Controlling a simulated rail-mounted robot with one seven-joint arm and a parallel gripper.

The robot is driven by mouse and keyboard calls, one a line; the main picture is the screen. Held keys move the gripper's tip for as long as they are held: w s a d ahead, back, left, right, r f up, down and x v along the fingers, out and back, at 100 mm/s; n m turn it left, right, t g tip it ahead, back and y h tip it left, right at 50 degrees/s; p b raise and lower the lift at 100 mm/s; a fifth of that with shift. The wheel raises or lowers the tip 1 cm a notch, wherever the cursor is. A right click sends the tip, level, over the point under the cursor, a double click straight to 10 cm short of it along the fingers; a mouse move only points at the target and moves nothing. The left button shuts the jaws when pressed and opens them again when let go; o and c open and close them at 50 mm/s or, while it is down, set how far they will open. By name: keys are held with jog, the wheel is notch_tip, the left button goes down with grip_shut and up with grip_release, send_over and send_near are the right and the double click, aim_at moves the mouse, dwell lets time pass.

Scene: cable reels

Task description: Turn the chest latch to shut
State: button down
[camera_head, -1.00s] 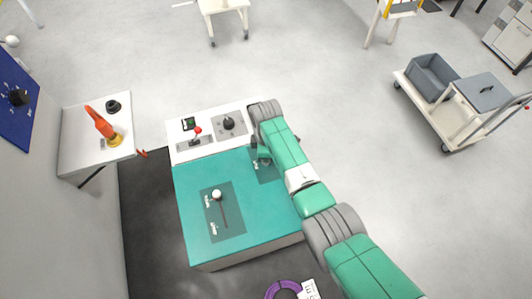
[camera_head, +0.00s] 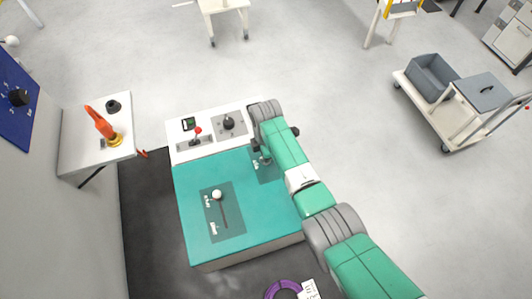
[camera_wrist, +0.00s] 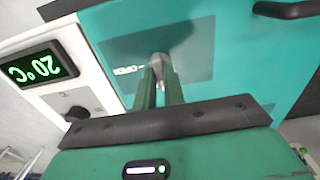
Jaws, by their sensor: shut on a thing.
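The chest (camera_head: 190,215) has a teal top and stands in the middle of the head view. Its teal face also shows in the wrist view (camera_wrist: 215,85). The small grey latch (camera_wrist: 160,62) sits on a darker teal plate with a white label beside it, partly hidden by my fingers. My gripper (camera_wrist: 160,85) is shut on the latch, with one green finger on each side. In the head view my gripper (camera_head: 265,156) is over the chest's far right part, where my arm hides most of the latch. The label is too blurred to read surely.
A white panel behind the chest carries a red-tipped lever (camera_head: 198,130), a black knob (camera_head: 228,123) and a green display (camera_wrist: 42,67). A white-knobbed slider (camera_head: 216,194) is on the chest top. A side table (camera_head: 75,150) holds an orange object. A dark handle (camera_wrist: 290,9) shows in the wrist view.

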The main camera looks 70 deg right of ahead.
jog(key=c, duration=1.5)
grip_release()
jog(key=shift+r, duration=0.1)
notch_tip(320, 180, up, 8)
jog(key=shift+f, duration=0.15)
